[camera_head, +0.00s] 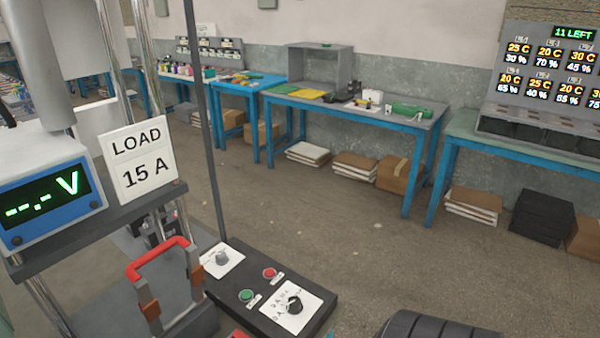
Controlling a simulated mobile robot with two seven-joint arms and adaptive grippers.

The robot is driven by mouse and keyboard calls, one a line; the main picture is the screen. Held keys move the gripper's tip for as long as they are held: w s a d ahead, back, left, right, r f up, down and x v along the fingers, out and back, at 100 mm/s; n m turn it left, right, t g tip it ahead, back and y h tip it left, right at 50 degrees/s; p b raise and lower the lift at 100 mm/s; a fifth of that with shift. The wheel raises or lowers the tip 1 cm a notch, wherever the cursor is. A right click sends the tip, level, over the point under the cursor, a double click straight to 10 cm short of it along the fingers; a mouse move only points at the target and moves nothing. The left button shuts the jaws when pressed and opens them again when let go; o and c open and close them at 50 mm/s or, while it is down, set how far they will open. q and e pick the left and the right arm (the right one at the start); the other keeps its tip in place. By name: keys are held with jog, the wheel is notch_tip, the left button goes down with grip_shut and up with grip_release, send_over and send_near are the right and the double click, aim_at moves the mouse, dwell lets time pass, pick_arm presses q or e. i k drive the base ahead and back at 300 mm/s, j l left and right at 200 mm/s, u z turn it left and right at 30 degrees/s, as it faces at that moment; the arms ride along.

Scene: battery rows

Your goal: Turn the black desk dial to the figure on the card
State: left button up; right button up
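The black dial (294,304) sits on a white plate (283,317) with small printed figures around it, on a dark desk panel at the lower middle. The figures and the dial's pointer setting are too small to read. The white card (138,163) at the left reads "LOAD 15 A". A grey knob (222,258) sits on a second white plate farther back on the same panel. Neither of my grippers can be made out in this view.
Green (247,295) and red (270,273) buttons sit near the dial. A red-handled frame (158,258) stands left of the panel. A blue meter (45,200) shows "--.- V". A dark ribbed object (440,325) is at the bottom right. Floor beyond is clear up to blue-legged tables (345,110).

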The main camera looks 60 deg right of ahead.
aim_at(294, 306)
jog(key=z, duration=1.4)
